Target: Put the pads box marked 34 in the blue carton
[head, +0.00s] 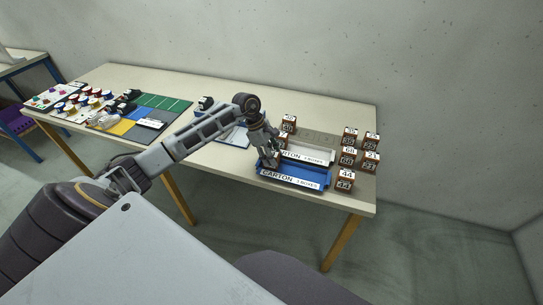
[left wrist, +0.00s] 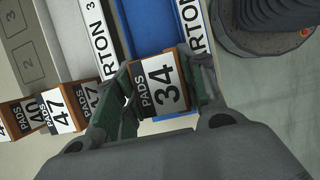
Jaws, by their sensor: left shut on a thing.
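The pads box marked 34 (left wrist: 160,84) is between the fingers of my left gripper (left wrist: 155,95) in the left wrist view, its label facing the camera. My left gripper is shut on it. In the head view my left gripper (head: 270,160) is over the left part of the blue carton (head: 308,184), and the held box is hard to make out there. The blue carton also shows behind the box in the left wrist view (left wrist: 140,30). I cannot tell whether the box touches the carton floor. My right gripper is not in view.
A white carton (head: 318,153) stands just behind the blue one. Several other pads boxes stand on the right, including one marked 44 (head: 345,180), and one stands behind the white carton (head: 289,123). Green, yellow and blue mats with parts lie on the left of the table (head: 210,155).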

